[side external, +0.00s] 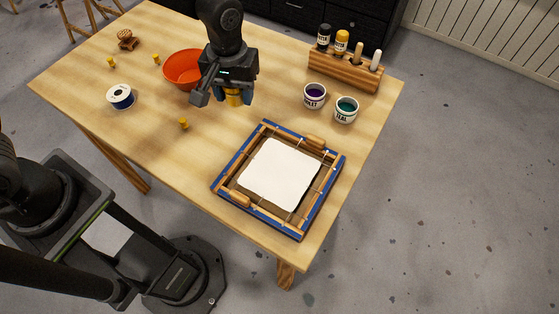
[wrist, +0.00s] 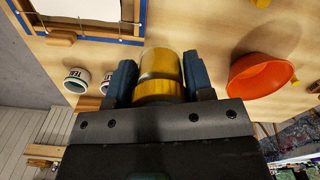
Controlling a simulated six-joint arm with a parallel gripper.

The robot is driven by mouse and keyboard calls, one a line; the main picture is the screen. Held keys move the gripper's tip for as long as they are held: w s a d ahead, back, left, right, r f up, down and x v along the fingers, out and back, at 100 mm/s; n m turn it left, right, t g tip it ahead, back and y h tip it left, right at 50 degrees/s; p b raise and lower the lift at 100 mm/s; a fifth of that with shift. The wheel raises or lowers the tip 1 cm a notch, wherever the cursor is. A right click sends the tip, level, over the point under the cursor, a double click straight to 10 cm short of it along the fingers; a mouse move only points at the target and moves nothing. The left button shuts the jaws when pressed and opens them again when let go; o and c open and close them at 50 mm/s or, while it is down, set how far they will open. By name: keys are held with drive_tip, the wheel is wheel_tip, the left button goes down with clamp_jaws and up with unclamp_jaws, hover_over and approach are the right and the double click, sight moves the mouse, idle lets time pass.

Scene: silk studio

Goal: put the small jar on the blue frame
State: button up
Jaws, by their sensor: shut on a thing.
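My gripper (side external: 231,98) is above the table, beside the orange bowl. It is shut on the small jar (wrist: 160,70), a yellow and gold cylinder that sits between the two fingers in the wrist view. In the side view only a bit of the yellow jar (side external: 234,99) shows below the fingers. The blue frame (side external: 232,164) lies on the near right part of the table, with a white cloth stretched inside wooden bars. It also shows at the top left of the wrist view (wrist: 95,37). The gripper and jar are apart from the frame.
An orange bowl (side external: 181,69) stands just left of my gripper. A violet pot (side external: 314,96) and a teal pot (side external: 346,109) stand behind the frame, near a wooden rack (side external: 345,71) with bottles.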

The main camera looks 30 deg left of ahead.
drive_tip(key=s+d+m, duration=0.2)
drive_tip(key=s+d, duration=0.1)
hover_over(279, 173)
wheel_tip(279, 173, down, 7)
drive_tip(key=shift+r, duration=0.1)
drive_tip(key=shift+d+f, duration=0.1)
drive_tip(key=shift+f, duration=1.9)
drive_tip(key=shift+f, duration=0.2)
drive_tip(key=o, duration=0.9)
drive_tip(key=shift+o, duration=0.2)
wheel_tip(279, 173, up, 12)
drive_tip(key=shift+r, duration=0.2)
